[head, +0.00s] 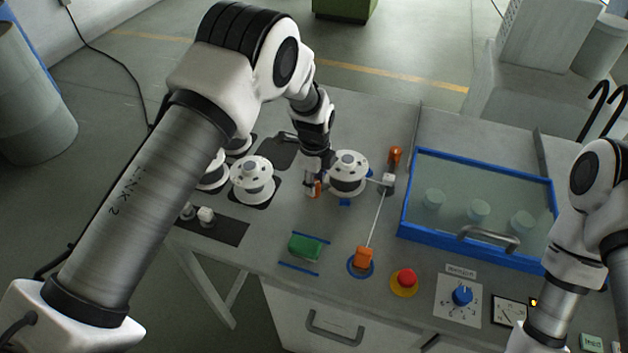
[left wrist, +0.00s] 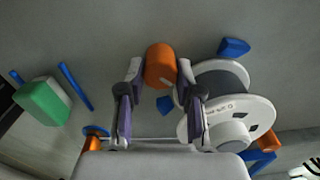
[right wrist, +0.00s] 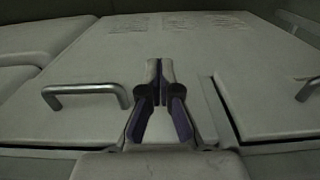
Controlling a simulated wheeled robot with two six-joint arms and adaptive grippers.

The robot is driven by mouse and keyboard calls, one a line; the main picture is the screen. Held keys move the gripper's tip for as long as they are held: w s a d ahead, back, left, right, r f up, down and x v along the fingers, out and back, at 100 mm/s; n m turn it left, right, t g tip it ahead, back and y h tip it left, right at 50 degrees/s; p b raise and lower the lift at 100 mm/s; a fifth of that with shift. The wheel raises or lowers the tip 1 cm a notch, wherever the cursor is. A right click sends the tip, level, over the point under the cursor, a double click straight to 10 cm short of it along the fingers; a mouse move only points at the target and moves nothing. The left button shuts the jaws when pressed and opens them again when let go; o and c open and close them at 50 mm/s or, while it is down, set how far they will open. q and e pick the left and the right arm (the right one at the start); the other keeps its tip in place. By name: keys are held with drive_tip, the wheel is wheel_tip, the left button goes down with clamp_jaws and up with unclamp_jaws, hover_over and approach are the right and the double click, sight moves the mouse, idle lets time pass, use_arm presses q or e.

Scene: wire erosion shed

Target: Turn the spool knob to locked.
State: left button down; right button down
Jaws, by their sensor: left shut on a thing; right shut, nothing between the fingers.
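The orange knob (left wrist: 160,66) sits between the fingers of my left gripper (left wrist: 160,88), which is shut on it. In the head view a bit of the orange knob (head: 317,187) shows beside my left gripper (head: 311,188), left of the mounted white spool (head: 348,175). The spool (left wrist: 231,105) is close to the right finger in the left wrist view. Any lock marking or pointer on the knob is hidden or too small to read. My right gripper (right wrist: 158,92) is shut and empty, in front of a pale cabinet front.
A wire runs from the spool past a post (head: 388,183) to an orange block (head: 363,258). A green block (head: 306,248), red button (head: 405,278), blue dial (head: 461,296) and blue-framed glass cover (head: 480,205) are nearby. Spare spools (head: 252,180) stand left.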

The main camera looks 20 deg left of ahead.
use_arm(q)
drive_tip(key=shift+s+f, duration=0.15)
drive_tip(key=shift+f, duration=0.05)
drive_tip(key=c, duration=0.8)
unclamp_jaws()
drive_tip(key=shift+d, duration=0.1)
drive_tip(key=shift+o, duration=0.2)
drive_tip(key=shift+r, duration=0.15)
